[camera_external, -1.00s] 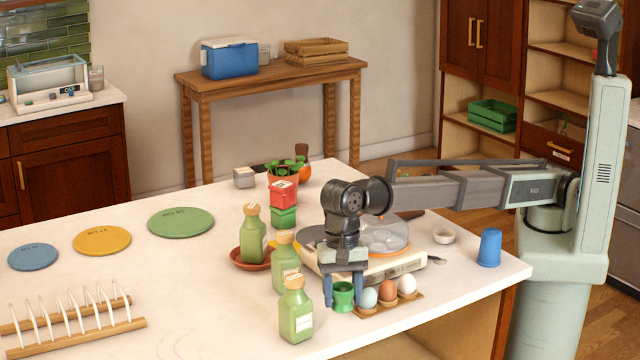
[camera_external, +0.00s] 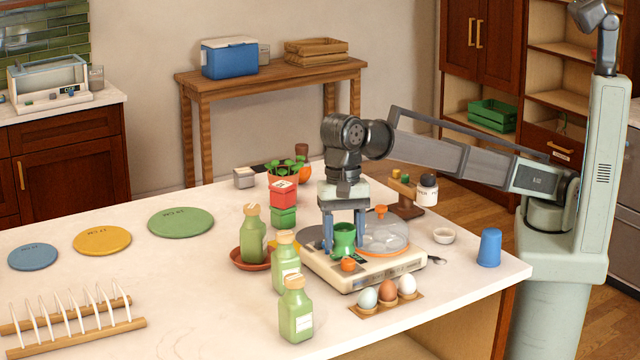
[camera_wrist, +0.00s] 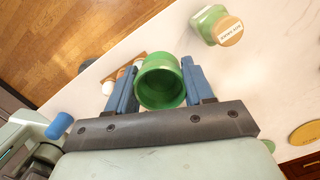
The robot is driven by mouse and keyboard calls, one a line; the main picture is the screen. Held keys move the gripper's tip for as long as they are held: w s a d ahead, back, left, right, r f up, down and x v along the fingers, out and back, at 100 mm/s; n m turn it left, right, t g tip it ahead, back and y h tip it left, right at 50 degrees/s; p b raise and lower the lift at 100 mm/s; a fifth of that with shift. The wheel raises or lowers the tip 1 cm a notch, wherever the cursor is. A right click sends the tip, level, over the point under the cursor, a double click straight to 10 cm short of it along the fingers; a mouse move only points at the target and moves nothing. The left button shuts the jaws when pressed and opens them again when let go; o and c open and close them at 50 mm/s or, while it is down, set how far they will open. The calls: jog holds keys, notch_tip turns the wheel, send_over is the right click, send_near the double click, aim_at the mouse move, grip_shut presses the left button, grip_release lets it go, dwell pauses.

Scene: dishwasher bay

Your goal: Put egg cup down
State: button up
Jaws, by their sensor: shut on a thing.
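The green egg cup (camera_external: 344,238) is held between the blue fingers of my gripper (camera_external: 345,232). In the wrist view the egg cup (camera_wrist: 160,82) shows its open mouth, with a finger of my gripper (camera_wrist: 158,90) on each side. My gripper points down and is shut on the cup. The cup is in front of the white appliance (camera_external: 370,280) with a clear dome in the external view, and appears raised above the counter. Exactly how high it is cannot be told.
An egg holder (camera_external: 386,305) with three eggs lies at the counter's front edge. Green bottles (camera_external: 296,312) stand to the left. The counter's left middle is clear around the discs (camera_external: 102,240).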

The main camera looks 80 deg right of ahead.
notch_tip(320, 180, up, 3)
jog(key=shift+w+r, duration=0.1)
jog(key=w+d+m, duration=0.2)
jog(key=w+d, duration=0.7)
jog(key=w, duration=0.3)
jog(key=m+t, duration=0.1)
jog(key=m, duration=0.7)
send_over(236, 211)
notch_tip(236, 211, down, 11)
jog(key=shift+s+d+f, duration=0.1)
jog(key=shift+f, duration=2.5)
jog(key=shift+s+d+f, duration=0.1)
jog(key=shift+f, duration=2.5)
jog(key=shift+f, duration=0.15)
jog(key=o, duration=1)
